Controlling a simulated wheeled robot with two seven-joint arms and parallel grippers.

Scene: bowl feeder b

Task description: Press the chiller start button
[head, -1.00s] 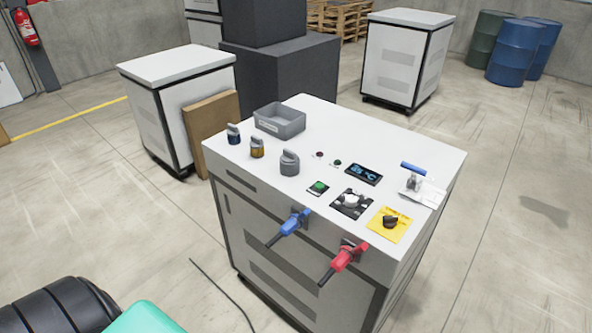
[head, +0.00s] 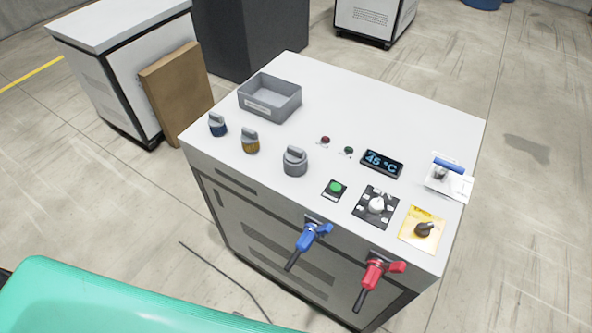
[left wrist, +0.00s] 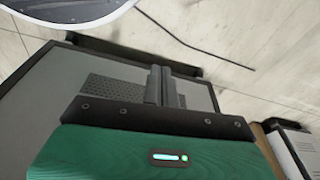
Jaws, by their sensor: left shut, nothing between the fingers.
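The chiller (head: 390,110) is a white-topped cabinet with a grey front. My right gripper is in neither view.
A grey tray (head: 270,97), blue (head: 217,125), amber (head: 250,141) and grey (head: 295,161) capped fittings stand left of the button. A selector knob (head: 376,205) and yellow-plated switch (head: 424,229) are right. Blue (head: 308,237) and red (head: 376,274) valve handles jut from the front.

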